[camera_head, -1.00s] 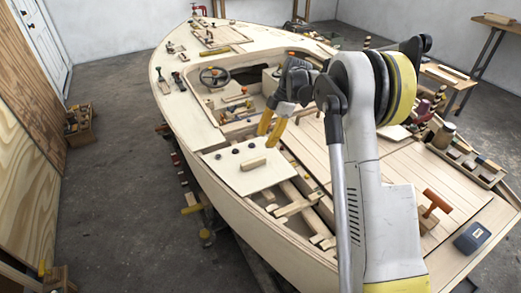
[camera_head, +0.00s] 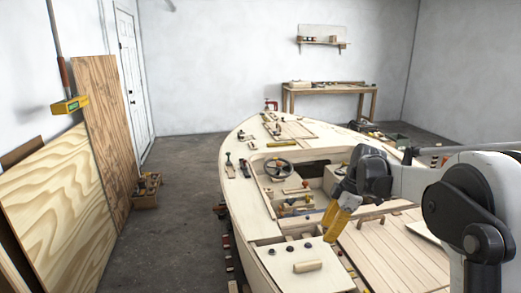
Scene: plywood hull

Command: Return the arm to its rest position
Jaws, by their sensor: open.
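My gripper (camera_head: 341,217) has yellow fingers that point down and to the left. It is open with nothing between the fingers, and hangs above the plywood boat hull (camera_head: 246,206), right of the pale hatch panel. My white and dark arm reaches in from the right edge and hides part of the right side of the deck. The pale hatch panel (camera_head: 285,275) at the bottom bears several dark knobs and a small wooden block (camera_head: 308,267).
A steering wheel (camera_head: 279,168) stands in the cockpit. Plywood sheets (camera_head: 60,205) lean on the left wall, with a wooden crate (camera_head: 145,196) on the floor nearby. A workbench (camera_head: 330,90) stands at the back. The floor left of the hull is mostly clear.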

